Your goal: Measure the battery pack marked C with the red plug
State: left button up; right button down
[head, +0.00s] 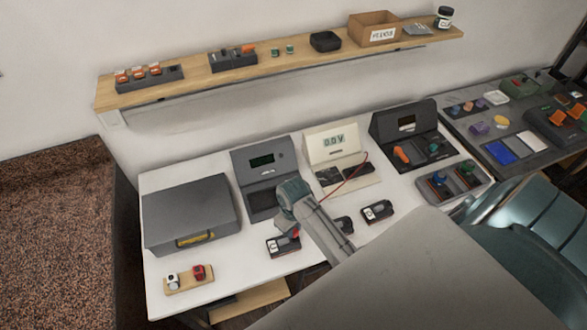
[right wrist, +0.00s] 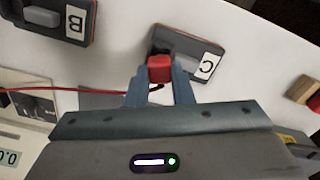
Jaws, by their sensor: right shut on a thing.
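Battery pack C (right wrist: 188,50) lies on the white table in the right wrist view, its C label at the right end. In the head view it is the leftmost pack (head: 283,247). My right gripper (right wrist: 160,78) is shut on the red plug (right wrist: 159,68), at the dark end of pack C. The plug overlaps that end; I cannot tell whether it is seated or just above. In the head view my right gripper (head: 294,228) points down over the pack. A red lead runs to the cream meter (head: 333,147), which reads about 0.0 V. My left gripper is not in view.
Pack B (right wrist: 45,18) lies beside pack C, and another pack (head: 378,211) is further right. A grey case (head: 190,210) and a wooden block (head: 175,287) with red and white pieces stand at the left.

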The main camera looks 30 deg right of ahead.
jog(key=shift+f, duration=1)
dwell(1.8)
jog(key=c, duration=0.9)
grip_release()
jog(key=shift+r, duration=0.3)
jog(key=shift+r, duration=1.1)
jog(key=shift+r, duration=0.15)
jog(key=shift+r, duration=2.95)
